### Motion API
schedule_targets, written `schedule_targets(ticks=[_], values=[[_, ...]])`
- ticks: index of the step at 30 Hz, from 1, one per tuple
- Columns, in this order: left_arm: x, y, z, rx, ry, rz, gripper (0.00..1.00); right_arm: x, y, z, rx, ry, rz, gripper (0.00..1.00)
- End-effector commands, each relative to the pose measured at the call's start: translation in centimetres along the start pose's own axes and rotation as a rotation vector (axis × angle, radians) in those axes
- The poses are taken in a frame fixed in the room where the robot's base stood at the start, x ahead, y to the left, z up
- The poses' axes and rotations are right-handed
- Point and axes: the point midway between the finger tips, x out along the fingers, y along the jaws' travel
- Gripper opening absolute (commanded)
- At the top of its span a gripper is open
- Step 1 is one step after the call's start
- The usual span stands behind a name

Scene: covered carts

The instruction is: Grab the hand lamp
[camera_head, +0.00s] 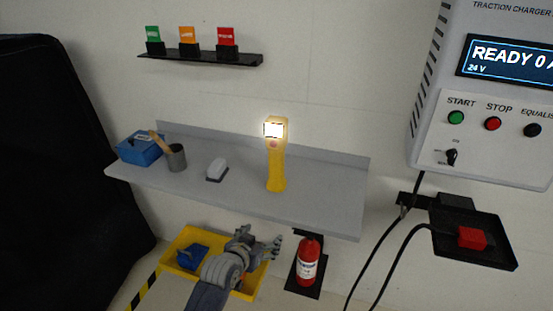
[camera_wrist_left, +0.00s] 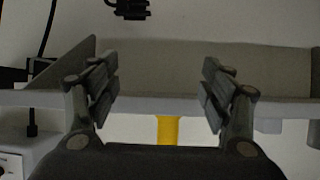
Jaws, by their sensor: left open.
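The hand lamp (camera_head: 276,170) is yellow with a lit white head and a red button. It stands upright on the grey wall shelf (camera_head: 325,196), near the front edge. My left gripper (camera_head: 274,247) is open and empty, below the lamp and the shelf's front edge in the head view. In the left wrist view, which seems upside down, a yellow strip that looks like the lamp's handle (camera_wrist_left: 168,130) shows beyond the shelf edge, between the open fingers (camera_wrist_left: 160,92) and apart from them. Its remainder is hidden there. My right gripper is out of view.
Below are a yellow bin (camera_head: 208,236) and a red extinguisher (camera_head: 308,262). A charger (camera_head: 490,150) with hanging cables is at right.

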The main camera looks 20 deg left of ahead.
Motion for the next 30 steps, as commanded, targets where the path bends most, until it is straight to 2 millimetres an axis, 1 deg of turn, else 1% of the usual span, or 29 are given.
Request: schedule_targets(ticks=[1,2,3,6,9,12,14,24,30], values=[[-0.5,-0.7,-5.7,-0.006,0.109,-0.008,0.73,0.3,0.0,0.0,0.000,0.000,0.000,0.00],[-0.8,-1.1,-8.5,-0.009,0.164,-0.012,0.73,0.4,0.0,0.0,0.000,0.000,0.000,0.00],[-1.3,-1.5,-11.9,-0.013,0.232,-0.018,0.73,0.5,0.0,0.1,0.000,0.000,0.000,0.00],[-3.2,-2.5,-19.0,-0.023,0.380,-0.030,0.73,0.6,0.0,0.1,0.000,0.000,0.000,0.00],[-5.0,-3.1,-23.5,-0.029,0.480,-0.038,0.73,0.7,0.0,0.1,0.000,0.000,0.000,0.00],[-5.9,-3.5,-25.7,-0.033,0.528,-0.042,0.73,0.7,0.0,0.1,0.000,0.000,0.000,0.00],[-5.8,-3.6,-26.4,-0.034,0.538,-0.043,0.73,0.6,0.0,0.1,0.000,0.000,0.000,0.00],[-2.2,-3.7,-28.6,-0.033,0.538,-0.043,0.73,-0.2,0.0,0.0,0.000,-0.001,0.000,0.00],[-1.3,-3.7,-29.0,-0.032,0.537,-0.043,0.73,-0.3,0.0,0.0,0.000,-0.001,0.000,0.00]])
